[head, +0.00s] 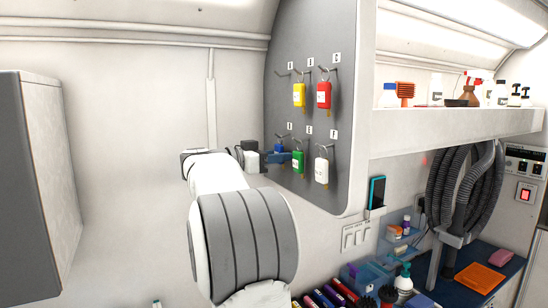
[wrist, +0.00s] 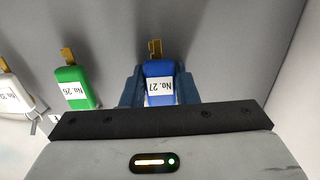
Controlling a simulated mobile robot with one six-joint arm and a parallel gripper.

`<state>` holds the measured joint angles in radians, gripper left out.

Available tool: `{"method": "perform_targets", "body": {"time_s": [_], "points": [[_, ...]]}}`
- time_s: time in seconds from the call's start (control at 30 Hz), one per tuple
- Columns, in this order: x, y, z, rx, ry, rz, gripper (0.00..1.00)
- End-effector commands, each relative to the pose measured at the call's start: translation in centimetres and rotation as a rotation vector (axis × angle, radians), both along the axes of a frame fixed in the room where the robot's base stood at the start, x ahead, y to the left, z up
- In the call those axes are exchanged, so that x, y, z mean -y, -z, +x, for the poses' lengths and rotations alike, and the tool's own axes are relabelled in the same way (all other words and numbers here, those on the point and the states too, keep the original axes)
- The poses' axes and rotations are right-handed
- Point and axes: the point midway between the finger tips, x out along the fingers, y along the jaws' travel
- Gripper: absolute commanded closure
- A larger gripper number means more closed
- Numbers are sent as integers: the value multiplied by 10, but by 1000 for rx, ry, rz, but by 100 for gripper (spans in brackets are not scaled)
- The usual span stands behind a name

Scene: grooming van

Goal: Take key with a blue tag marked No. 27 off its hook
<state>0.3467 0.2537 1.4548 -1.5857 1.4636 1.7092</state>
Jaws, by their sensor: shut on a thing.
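The blue tag marked No. 27 (wrist: 160,70) sits between the two blue fingers of my gripper (wrist: 160,90), which is shut on it. Its brass key (wrist: 154,48) sticks out beyond the tag in the wrist view. In the head view the blue tag (head: 279,149) shows small at the lower left of the grey key board (head: 345,110), with my gripper (head: 278,157) at it. A hook is just above the tag there; whether the ring still hangs on it I cannot tell.
A green tag marked No. 26 (wrist: 70,88) hangs close beside my gripper, with a white tag (head: 321,170) further along. Yellow (head: 299,95) and red (head: 324,95) tags hang above. A shelf (head: 455,122) juts out at right; the wall left of the board is clear.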

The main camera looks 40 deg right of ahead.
Motion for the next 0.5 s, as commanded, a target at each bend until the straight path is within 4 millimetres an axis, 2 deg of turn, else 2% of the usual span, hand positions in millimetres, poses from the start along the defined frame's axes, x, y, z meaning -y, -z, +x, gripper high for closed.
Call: {"method": "perform_targets", "body": {"time_s": [0.5], "points": [[0, -17, 0, 1, 0, 0, 86]]}}
